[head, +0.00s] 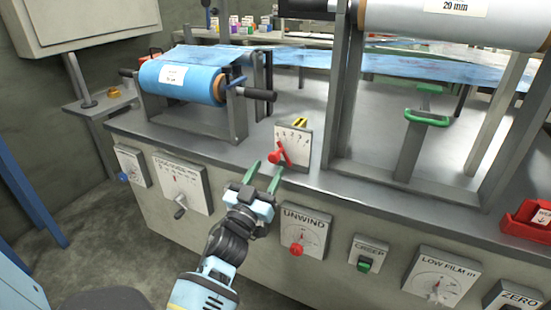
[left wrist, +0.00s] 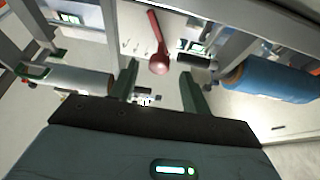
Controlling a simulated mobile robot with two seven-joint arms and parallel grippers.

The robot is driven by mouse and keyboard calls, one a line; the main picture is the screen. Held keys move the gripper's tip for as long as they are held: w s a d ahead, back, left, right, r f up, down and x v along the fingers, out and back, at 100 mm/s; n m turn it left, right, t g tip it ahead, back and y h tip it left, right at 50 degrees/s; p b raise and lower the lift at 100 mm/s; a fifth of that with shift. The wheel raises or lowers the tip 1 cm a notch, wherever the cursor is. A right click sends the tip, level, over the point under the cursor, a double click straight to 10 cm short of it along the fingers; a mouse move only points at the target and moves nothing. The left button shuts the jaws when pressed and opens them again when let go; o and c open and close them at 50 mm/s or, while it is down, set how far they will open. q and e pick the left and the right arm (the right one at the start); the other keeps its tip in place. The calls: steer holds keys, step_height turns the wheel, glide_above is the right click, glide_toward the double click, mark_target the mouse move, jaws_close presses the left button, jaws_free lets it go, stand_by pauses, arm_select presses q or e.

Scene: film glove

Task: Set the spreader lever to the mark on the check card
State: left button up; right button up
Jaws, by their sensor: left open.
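The spreader lever (head: 278,156) is red with a round knob and sits on an upright white scale plate (head: 294,138) with numbers. The lever tilts, its knob low and to the left on the plate. In the left wrist view the lever (left wrist: 157,40) hangs with its knob between the fingers' directions. My left gripper (head: 266,175) is open and empty, just in front of and below the knob, seemingly not touching it. The fingers also show in the left wrist view (left wrist: 159,72). A white card (head: 541,217) lies in a red holder at the right edge; its mark is too small to read.
A blue film roll (head: 182,82) stands behind left, and a white roll (head: 425,18) hangs upper right. A green handle (head: 427,118) stands on the deck. The front panel carries an UNWIND dial (head: 305,235), a CREEP switch (head: 367,254) and a crank plate (head: 181,184).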

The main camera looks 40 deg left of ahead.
mark_target(272, 161)
arm_select(q)
steer(key=x, duration=0.4)
steer(key=shift+f, duration=0.1)
steer(key=shift+w+r, duration=0.2)
steer(key=shift+w, duration=0.3)
arm_select(e)
steer(key=shift+f, duration=0.25)
steer(key=shift+w, duration=0.15)
arm_select(q)
steer(key=shift+c, duration=0.6)
steer(key=c, duration=0.8)
steer(key=shift+c, duration=0.2)
arm_select(e)
steer(key=shift+w+r, duration=0.1)
steer(key=shift+r, duration=0.05)
